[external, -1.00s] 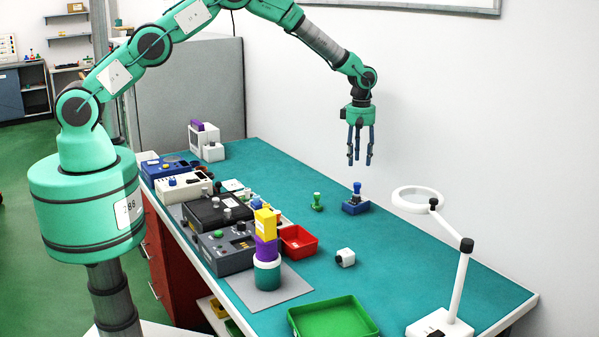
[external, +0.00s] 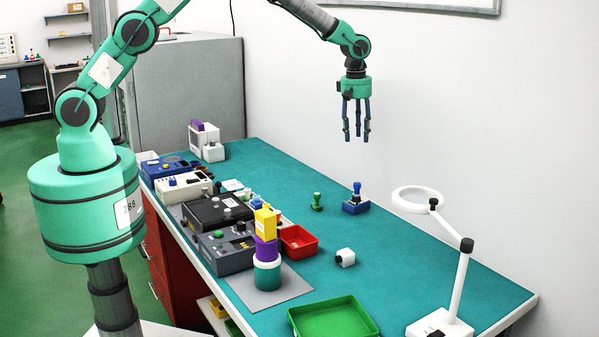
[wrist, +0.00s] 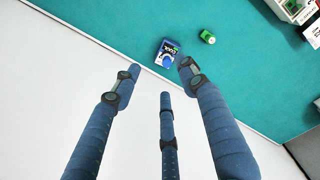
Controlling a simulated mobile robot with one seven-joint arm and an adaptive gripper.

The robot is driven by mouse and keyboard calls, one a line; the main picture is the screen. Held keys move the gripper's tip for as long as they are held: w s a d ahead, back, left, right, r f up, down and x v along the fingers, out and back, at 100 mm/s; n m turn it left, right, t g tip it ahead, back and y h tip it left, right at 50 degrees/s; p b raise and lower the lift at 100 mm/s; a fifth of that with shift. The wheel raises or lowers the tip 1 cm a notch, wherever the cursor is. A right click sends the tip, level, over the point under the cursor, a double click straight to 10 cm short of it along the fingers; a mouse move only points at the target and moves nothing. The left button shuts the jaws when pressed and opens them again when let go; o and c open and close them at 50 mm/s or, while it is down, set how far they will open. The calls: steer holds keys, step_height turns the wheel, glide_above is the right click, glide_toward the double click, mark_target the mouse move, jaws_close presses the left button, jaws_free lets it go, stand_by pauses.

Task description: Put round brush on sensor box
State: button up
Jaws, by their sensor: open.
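A small blue box (external: 354,209), which I take to be the sensor box, sits on the teal bench near the wall. On it stands a small blue-handled piece (external: 357,188), seemingly the round brush, upright. In the wrist view the blue box (wrist: 161,47) shows a printed label, with the rounded blue piece (wrist: 169,60) on top. My gripper (external: 356,137) is open and empty, high above the box and clear of it. Its three fingers also show in the wrist view (wrist: 163,85).
A small green-handled piece (external: 317,201) stands just left of the box. A magnifier lamp (external: 459,285) stands to the right. A red tray (external: 298,240), a green tray (external: 333,318), a white block (external: 345,257) and dark instruments (external: 226,250) lie nearer the front and left.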

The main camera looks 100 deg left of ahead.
steer(key=s+d+r+m+t, duration=0.1)
steer(key=s+d+r+m, duration=0.3)
steer(key=s+d+r, duration=0.35)
steer(key=s+d+r+m+t, duration=0.1)
steer(key=s+d+r+m, duration=0.3)
steer(key=d+r, duration=0.6)
steer(key=s+d+r+m, duration=0.3)
steer(key=s+d+r, duration=0.3)
steer(key=r, duration=0.4)
steer(key=s+d+r+m+t, duration=0.1)
steer(key=s+d+r+m, duration=0.15)
steer(key=s+d, duration=0.3)
steer(key=s+d+r+m+t, duration=0.1)
steer(key=s+d+r+m, duration=0.1)
steer(key=s+d+m, duration=0.35)
steer(key=s+d+f+m, duration=0.1)
steer(key=s+d+m, duration=0.1)
steer(key=s, duration=0.7)
steer(key=s+d+f+m+t, duration=0.1)
steer(key=s+d+f+m, duration=0.1)
steer(key=s, duration=0.6)
steer(key=shift+s+d+m, duration=0.3)
steer(key=shift+s+m, duration=0.05)
steer(key=shift+m, duration=0.15)
steer(key=shift+f, duration=0.1)
step_height(320, 180, down, 16)
steer(key=b, duration=1.6)
